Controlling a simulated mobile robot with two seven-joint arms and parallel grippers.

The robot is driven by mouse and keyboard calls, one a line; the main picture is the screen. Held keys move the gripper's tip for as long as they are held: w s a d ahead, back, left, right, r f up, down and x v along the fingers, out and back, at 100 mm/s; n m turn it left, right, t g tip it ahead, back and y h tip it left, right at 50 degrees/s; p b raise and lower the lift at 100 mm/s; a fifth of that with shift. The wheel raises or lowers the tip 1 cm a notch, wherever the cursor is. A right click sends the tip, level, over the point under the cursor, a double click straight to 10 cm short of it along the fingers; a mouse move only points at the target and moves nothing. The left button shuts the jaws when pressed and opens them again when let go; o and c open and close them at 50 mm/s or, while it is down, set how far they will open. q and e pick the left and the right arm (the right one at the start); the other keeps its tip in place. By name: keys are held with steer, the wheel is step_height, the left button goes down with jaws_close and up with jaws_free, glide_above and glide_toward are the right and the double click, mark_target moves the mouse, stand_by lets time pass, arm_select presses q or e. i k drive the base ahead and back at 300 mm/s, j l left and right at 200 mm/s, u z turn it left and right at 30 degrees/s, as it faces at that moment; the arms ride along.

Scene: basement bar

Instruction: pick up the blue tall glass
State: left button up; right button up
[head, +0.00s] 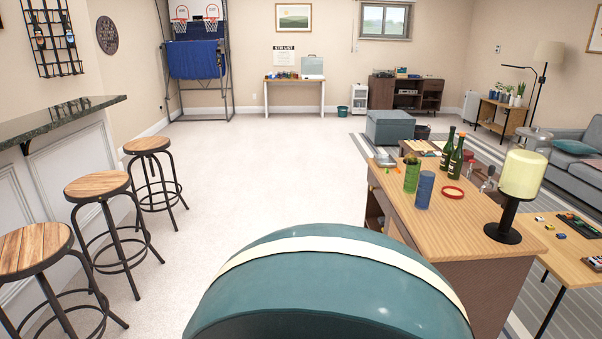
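A blue tall glass (424,190) stands upright on the wooden top of a cabinet (459,239), right of the middle of the head view. A green glass (411,178) stands close to its left and slightly behind it. Neither of my grippers shows in the head view.
Green bottles (455,160), a red ring-shaped item (453,193) and a lamp (517,192) share the cabinet top. A small table (555,262) stands to the right. Bar stools (103,189) line the bar (60,125) at left. The carpet (260,170) between is clear.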

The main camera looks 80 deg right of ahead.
mark_target(426, 178)
steer(key=z, duration=3.35)
steer(key=i+l, duration=0.2)
steer(key=l, duration=0.15)
steer(key=i+l, duration=0.2)
steer(key=l, duration=0.15)
steer(key=i+l, duration=0.2)
steer(key=l, duration=0.15)
steer(key=i+l+u, duration=0.1)
steer(key=l, duration=0.25)
steer(key=i, duration=0.1)
